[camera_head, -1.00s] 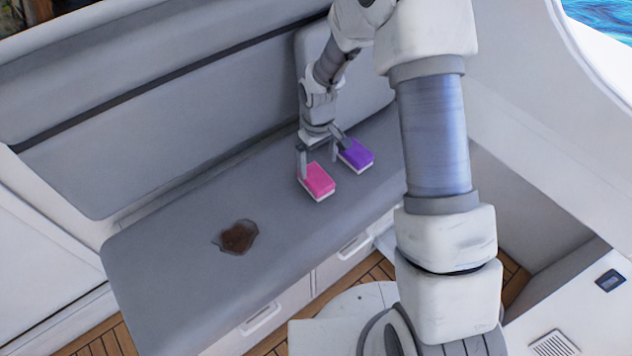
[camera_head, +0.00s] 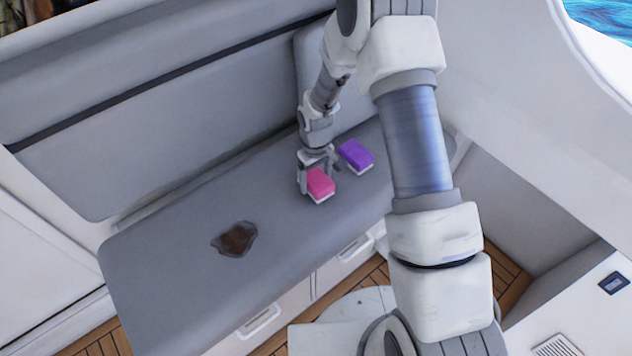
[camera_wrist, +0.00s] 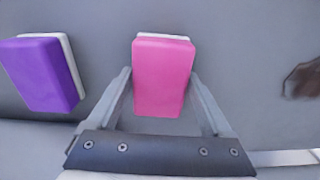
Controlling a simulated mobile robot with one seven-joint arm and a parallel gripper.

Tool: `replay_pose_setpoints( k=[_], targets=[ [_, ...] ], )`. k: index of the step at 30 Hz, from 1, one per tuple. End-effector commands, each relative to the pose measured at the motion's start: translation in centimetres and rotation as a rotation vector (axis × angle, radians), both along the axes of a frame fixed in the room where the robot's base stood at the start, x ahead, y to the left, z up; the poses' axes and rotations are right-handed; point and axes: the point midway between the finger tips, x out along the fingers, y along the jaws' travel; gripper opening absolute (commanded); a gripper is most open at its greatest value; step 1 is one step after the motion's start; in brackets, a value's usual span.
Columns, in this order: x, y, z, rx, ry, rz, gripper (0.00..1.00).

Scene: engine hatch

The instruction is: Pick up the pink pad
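The pink pad (camera_head: 320,183) has a white underside and lies on the grey bench seat. In the wrist view the pink pad (camera_wrist: 163,77) sits between the two fingers of my gripper (camera_wrist: 163,88), with a narrow gap on each side. My gripper (camera_head: 319,180) is low over the seat at the pad in the head view. Its fingers are apart and do not appear to be pressing on the pad. The exact height of the fingertips is hard to tell.
A purple pad (camera_head: 356,155) lies close by on the seat, and it shows left of my gripper in the wrist view (camera_wrist: 42,74). A brown stain (camera_head: 235,239) is on the bench seat (camera_head: 160,275) to the left. The backrest (camera_head: 150,140) rises behind.

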Motion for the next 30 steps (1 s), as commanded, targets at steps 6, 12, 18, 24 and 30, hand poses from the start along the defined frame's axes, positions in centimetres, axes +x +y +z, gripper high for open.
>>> replay_pose_setpoints(
  k=[6,12,18,24,30],
  targets=[
    [0.0,0.0,0.0,0.000,0.000,0.000,0.42],
    [0.0,0.0,0.0,0.000,0.000,0.000,0.18],
    [0.0,0.0,0.2,0.000,0.000,0.000,0.18],
    [0.1,0.0,1.8,0.000,-0.002,-0.001,0.18],
    [-0.1,-1.6,5.2,0.000,-0.001,-0.008,0.18]
  ],
)
